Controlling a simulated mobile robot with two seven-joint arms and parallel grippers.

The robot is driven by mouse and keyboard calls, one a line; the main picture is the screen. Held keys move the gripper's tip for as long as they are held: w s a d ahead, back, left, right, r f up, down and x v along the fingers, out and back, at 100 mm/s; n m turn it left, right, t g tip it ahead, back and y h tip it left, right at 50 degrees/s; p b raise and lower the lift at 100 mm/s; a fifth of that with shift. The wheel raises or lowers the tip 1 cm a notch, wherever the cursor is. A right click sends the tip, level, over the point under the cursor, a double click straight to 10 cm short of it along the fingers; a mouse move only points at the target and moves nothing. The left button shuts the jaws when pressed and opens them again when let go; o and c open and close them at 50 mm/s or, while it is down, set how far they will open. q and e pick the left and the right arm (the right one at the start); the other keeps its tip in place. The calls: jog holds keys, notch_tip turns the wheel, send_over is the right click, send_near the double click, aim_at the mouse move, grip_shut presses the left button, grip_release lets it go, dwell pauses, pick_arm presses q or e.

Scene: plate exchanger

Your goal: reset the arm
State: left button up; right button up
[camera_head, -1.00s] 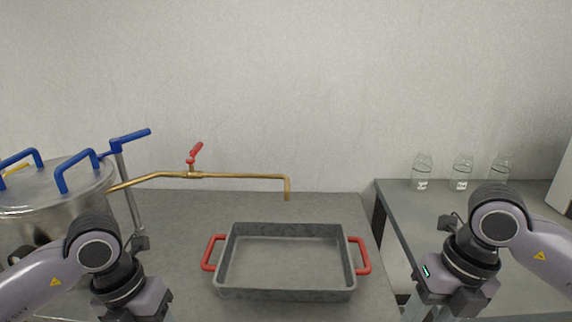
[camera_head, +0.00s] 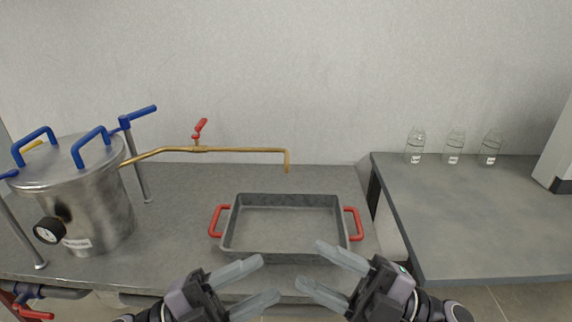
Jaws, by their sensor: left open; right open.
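My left gripper (camera_head: 254,286) is open and empty at the bottom of the head view, in front of the counter's near edge. My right gripper (camera_head: 312,267) is open and empty just to its right, its fingers pointing left toward the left gripper's. The fingertips of the two grippers are apart. Both are in front of a grey tray with red handles (camera_head: 229,250); one right finger appears close to the tray's front right corner, but I cannot tell whether it touches. The lower parts of both arms are out of frame.
A steel pot with blue handles (camera_head: 100,205) and a gauge stands at left. Its brass pipe (camera_head: 235,150) with a red valve (camera_head: 200,128) reaches over the tray. Several glass bottles (camera_head: 453,147) stand at the back of the right table (camera_head: 470,220). A gap separates the two tables.

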pick_arm(q)
jog(key=w+a+f+n+t+y+p, duration=0.2)
jog(key=w+a+f+n+t+y, duration=0.1)
jog(key=a+f+n+t+y, duration=1.25)
pick_arm(e)
jog(key=w+d+f+m+t+h, duration=0.3)
jog(key=d+f+m+t+h, duration=0.95)
jog(key=m, duration=0.65)
pick_arm(q)
jog(key=s+f+n+g+y, duration=0.3)
jog(key=s+f+n+g, duration=0.5)
jog(key=s+f+g, duration=0.2)
jog(key=shift+s+g+p, duration=0.45)
jog(key=shift+s+g, duration=0.05)
jog(key=shift+g, duration=0.55)
pick_arm(e)
jog(key=s+d+f+m+g+h, duration=0.1)
jog(key=s+f+m+g+h, duration=0.1)
jog(key=f, duration=0.5)
jog(key=s+d+f+m+g+h, duration=0.1)
jog(key=s+f+m+g+h, duration=0.2)
jog(key=s+f+g, duration=0.3)
jog(key=s+f+h, duration=0.1)
jog(key=s+f, duration=0.1)
jog(key=s, duration=0.1)
jog(key=shift+d+f+h, duration=0.3)
jog(key=shift+h, duration=0.05)
